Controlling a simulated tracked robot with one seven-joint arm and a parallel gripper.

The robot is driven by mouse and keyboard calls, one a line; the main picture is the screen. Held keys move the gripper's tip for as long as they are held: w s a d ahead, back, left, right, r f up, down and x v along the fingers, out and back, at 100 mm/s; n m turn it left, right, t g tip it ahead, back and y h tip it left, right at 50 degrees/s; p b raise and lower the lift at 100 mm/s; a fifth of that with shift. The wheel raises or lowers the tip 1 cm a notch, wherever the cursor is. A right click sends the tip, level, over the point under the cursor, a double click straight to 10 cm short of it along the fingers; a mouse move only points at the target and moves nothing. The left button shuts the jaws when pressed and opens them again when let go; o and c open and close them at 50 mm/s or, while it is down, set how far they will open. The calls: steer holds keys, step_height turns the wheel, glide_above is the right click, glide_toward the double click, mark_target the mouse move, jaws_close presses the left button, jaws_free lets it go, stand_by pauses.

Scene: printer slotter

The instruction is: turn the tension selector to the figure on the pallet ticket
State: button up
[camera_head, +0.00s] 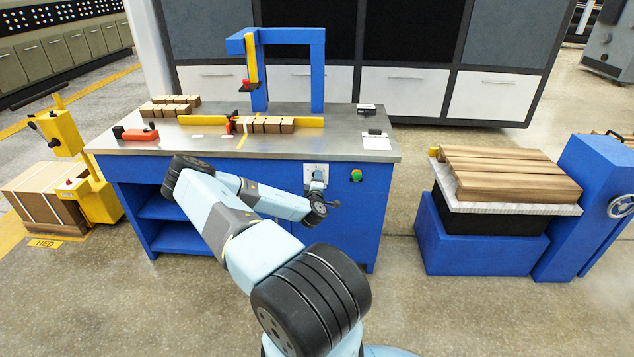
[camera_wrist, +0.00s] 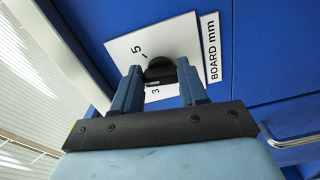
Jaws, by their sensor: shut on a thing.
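A black knob (camera_wrist: 160,68) sits on a white dial plate (camera_wrist: 125,45) in the wrist view, with a 5 and a 3 readable beside it. A label on the plate's right reads "BOARD mm" (camera_wrist: 212,60); no tension wording shows. My gripper (camera_wrist: 160,76) has its two blue fingers on either side of the knob, shut on it. The knob's exact pointing is unclear. In the head view the plate (camera_head: 311,168) is on the blue bench front, with my gripper (camera_head: 317,186) before it. I cannot make out a pallet ticket; a small white card (camera_head: 375,133) on the bench is unreadable.
The steel bench top (camera_head: 335,148) holds bundles and a blue frame (camera_head: 318,75). A blue lift (camera_head: 480,245) with boards stands right, a yellow machine (camera_head: 98,195) left. The floor between bench and lift is clear.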

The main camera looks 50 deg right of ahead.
steer(key=shift+w+a+f+n, duration=0.15)
steer(key=shift+n, duration=0.55)
steer(key=o, duration=1.1)
steer(key=shift+c, duration=0.2)
steer(key=v, duration=1.3)
steer(key=shift+s+a, duration=0.25)
steer(key=shift+s, duration=0.05)
steer(key=shift+w, duration=0.1)
